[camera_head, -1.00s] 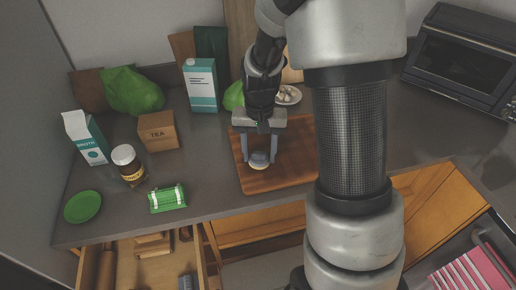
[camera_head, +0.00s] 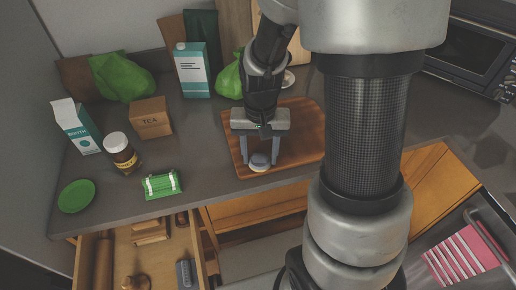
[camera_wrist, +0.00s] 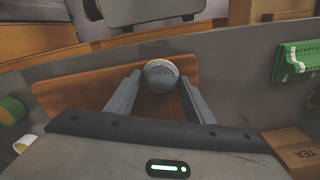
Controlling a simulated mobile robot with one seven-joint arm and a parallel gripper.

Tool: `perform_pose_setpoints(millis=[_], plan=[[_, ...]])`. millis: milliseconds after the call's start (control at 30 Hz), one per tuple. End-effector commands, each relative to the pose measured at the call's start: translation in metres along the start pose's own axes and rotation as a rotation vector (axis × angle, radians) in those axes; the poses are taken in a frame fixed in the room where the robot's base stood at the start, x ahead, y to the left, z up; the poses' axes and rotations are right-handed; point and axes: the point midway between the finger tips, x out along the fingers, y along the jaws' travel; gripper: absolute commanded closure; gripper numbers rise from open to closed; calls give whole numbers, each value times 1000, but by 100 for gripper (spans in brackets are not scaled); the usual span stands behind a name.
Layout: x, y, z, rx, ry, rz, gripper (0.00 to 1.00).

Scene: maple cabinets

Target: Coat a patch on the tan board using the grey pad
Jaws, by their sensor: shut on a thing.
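The tan board (camera_head: 305,117), a brown wooden slab, lies flat on the counter. It also shows in the wrist view (camera_wrist: 62,97). My gripper (camera_head: 260,158) is shut on the rounded grey pad (camera_head: 259,161), which has a paler underside. In the wrist view the pad (camera_wrist: 161,74) sits between the two fingertips. The pad is over the board close to its front edge. I cannot tell whether it touches the surface. No coated patch is clear to see; the arm and gripper hide part of the board.
Left of the board are a green-and-white packet (camera_head: 161,184), a brown jar (camera_head: 121,153), a tea box (camera_head: 150,117), a broth carton (camera_head: 76,126) and a green plate (camera_head: 76,196). A drawer (camera_head: 150,250) stands open below the counter. A toaster oven (camera_head: 470,50) is at the right.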

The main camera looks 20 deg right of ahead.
Motion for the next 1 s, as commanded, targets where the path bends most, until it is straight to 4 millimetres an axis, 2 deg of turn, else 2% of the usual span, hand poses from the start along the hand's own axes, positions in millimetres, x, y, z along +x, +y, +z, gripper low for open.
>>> perform_pose_setpoints(millis=[167,500,1000], plan=[[0,4,-1,1,0,0,70],[2,27,-8,3,-1,1,70],[1,16,-42,0,0,0,70]])
